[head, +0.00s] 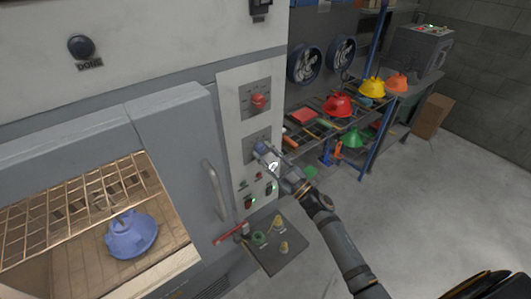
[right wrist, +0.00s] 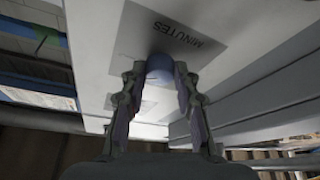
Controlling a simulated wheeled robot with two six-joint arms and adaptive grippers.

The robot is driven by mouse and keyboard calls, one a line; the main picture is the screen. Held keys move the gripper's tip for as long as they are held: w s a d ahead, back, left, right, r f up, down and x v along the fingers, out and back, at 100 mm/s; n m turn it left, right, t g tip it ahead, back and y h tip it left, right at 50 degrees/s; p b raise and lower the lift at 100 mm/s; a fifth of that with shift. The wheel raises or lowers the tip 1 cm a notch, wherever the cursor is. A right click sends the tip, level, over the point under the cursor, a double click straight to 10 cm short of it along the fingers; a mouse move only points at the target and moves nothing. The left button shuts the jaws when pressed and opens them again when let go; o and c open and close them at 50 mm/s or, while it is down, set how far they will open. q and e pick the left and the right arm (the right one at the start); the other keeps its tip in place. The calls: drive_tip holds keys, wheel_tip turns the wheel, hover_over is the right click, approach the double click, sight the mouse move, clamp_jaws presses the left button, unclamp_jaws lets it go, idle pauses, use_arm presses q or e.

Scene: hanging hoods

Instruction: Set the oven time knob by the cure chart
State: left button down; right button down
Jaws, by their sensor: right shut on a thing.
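The time knob is blue and shows in the right wrist view (right wrist: 160,66) on a pale plate lettered MINUTES (right wrist: 176,33). My right gripper (head: 262,150) is at the lower dial plate of the oven panel (head: 233,110) in the head view. In the right wrist view its two fingers (right wrist: 160,82) are closed on the sides of the knob. The knob's pointer and setting cannot be read. A red knob (head: 260,101) sits on the plate above. I cannot make out a cure chart. My left gripper is not in view.
A grey door handle (head: 213,190) stands left of the panel. A blue hood (head: 131,235) is inside the oven. Below the panel, a small shelf (head: 278,252) holds small parts. A rack (head: 318,128) with coloured hoods stands behind; the floor at right is clear.

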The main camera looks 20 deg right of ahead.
drive_tip(key=shift+d+r+n+g+y+p, duration=0.1)
drive_tip(key=shift+n+g+y+p, duration=0.2)
drive_tip(key=shift+n, duration=0.7)
drive_tip(key=shift+d+n+g+y+p, duration=0.15)
drive_tip(key=shift+n+g, duration=0.25)
drive_tip(key=shift+n, duration=0.6)
drive_tip(key=shift+a, duration=0.1)
drive_tip(key=c, duration=1)
unclamp_jaws()
drive_tip(key=v, duration=1.2)
drive_tip(key=shift+w, duration=0.1)
